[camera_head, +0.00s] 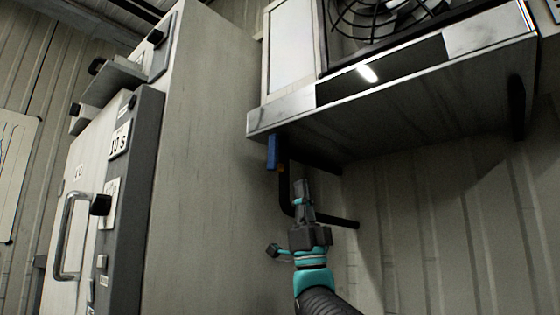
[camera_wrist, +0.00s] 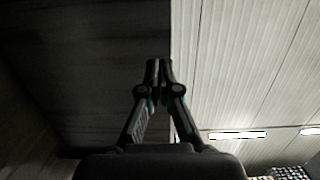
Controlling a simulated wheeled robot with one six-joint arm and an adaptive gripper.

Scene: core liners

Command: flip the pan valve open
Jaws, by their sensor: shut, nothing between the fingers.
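The pan valve shows in the head view as a small blue lever (camera_head: 273,152) with a small orange-brown valve body (camera_head: 281,168) beside its lower end. The lever hangs roughly upright below the front left corner of the fan unit. A black drain pipe (camera_head: 285,195) runs down from the valve and bends right, passing behind my gripper. My gripper (camera_head: 303,183) points up, below and to the right of the lever and apart from it in the picture. In the wrist view my gripper (camera_wrist: 158,66) has its fingertips together, holding nothing. The valve is not recognisable there.
The fan unit (camera_head: 400,115) overhangs my gripper, with a dark bracket (camera_head: 517,105) at its right. The corrugated wall (camera_head: 450,230) lies behind. Open space shows right of my gripper.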

